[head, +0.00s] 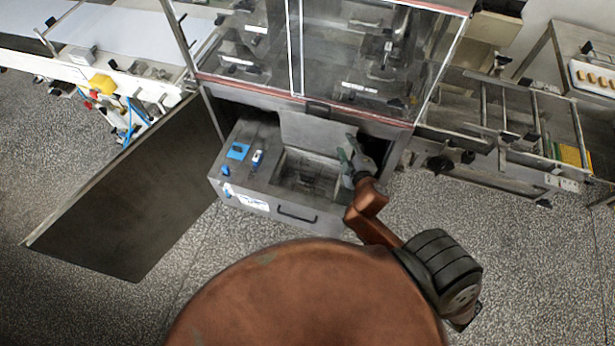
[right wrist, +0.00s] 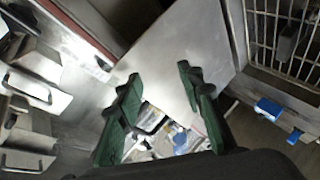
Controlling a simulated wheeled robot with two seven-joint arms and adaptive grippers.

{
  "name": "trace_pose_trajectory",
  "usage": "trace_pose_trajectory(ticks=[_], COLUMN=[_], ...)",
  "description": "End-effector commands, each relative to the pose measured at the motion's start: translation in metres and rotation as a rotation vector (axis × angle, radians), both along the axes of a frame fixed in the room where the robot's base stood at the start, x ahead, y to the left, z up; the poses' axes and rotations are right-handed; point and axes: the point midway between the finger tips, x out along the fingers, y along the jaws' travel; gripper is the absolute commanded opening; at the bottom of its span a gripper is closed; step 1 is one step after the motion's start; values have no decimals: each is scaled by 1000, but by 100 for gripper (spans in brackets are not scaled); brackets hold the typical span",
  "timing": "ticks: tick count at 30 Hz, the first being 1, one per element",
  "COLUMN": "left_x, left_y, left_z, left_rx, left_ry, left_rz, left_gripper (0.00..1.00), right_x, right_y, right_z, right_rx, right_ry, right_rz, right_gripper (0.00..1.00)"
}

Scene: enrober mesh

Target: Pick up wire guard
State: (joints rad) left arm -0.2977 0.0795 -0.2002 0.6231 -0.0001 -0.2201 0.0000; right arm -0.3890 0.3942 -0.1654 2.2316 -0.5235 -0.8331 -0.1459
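The wire guard (head: 308,174) looks like a grey wire grid in the open bay of the metal machine; it is small and dim in the head view. In the right wrist view a grid of light bars (right wrist: 262,30) shows at the upper right, with a dark block in front of it. My right gripper (head: 346,146) is at the right side of the bay, near a grey panel (head: 315,132). My left gripper is not in view.
A clear-walled cabinet (head: 330,60) rises behind the bay. A dark open door (head: 125,195) stands out to the left. A drawer-like front with a handle (head: 297,215) and blue parts (head: 238,151) borders the bay. A conveyor frame (head: 520,125) is at right.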

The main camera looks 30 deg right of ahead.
Motion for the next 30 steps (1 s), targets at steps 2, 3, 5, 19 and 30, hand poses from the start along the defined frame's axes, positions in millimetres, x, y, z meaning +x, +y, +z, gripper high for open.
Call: trace_pose_trajectory(ticks=[2,3,5,19,30], left_x=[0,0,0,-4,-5], left_y=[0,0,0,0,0], left_z=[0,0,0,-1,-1], left_rx=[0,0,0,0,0], left_ry=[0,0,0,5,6], left_rz=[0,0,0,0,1], left_gripper=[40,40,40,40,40], right_x=[38,55,74,55,36], right_y=[18,34,65,161,77], right_z=[45,66,92,-51,-115], right_rx=[-215,-335,-523,-1799,-1952], right_ry=[-113,-169,-245,-131,168], right_rz=[162,257,410,1778,2148], right_gripper=[35,35,35,35,35])
